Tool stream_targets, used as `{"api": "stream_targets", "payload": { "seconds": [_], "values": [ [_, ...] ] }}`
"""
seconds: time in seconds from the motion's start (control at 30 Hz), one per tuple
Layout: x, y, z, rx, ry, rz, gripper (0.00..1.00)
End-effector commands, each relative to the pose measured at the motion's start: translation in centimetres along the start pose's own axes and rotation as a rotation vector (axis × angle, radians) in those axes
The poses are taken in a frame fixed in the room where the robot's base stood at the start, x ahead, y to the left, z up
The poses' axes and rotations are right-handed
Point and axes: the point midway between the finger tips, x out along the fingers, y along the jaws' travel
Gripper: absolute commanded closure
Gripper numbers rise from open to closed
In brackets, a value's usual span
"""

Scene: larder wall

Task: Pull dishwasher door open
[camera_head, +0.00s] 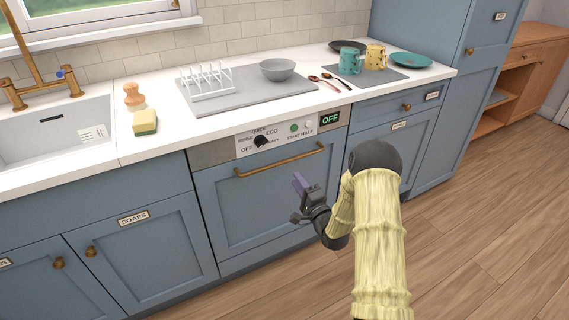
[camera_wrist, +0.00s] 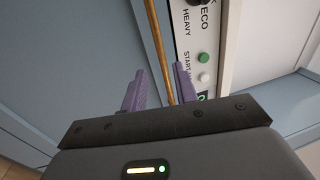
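The dishwasher door (camera_head: 245,210) is a blue panel, shut flush with the cabinets in the head view. A brass bar handle (camera_head: 280,161) runs across its top, under a control panel (camera_head: 289,132) with knob, buttons and an "OFF" display. My gripper (camera_head: 300,184) is in front of the door, a little below the handle's right part in the picture. In the wrist view my gripper (camera_wrist: 160,88) has its two purple fingers apart. The brass handle (camera_wrist: 158,45) shows in the gap between them, with no finger seen touching it. Its exact depth is hard to tell.
The white counter (camera_head: 160,145) above holds a grey mat with a toast rack (camera_head: 207,82) and bowl (camera_head: 277,69), plus mugs, plates and spoons on the right. A sink cabinet (camera_head: 140,250) stands at left. The wooden floor (camera_head: 480,240) is clear at right.

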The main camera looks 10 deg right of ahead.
Motion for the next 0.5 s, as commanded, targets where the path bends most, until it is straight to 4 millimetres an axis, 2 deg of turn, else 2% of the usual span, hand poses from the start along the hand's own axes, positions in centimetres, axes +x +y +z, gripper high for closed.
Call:
{"api": "stream_targets", "payload": {
  "seconds": [0.2, 0.5],
  "values": [
    [4.0, 0.0, 0.1, -0.001, -0.002, -0.004, 0.71],
    [8.7, 0.0, 0.0, 0.0, 0.0, -0.002, 0.71]
  ]
}}
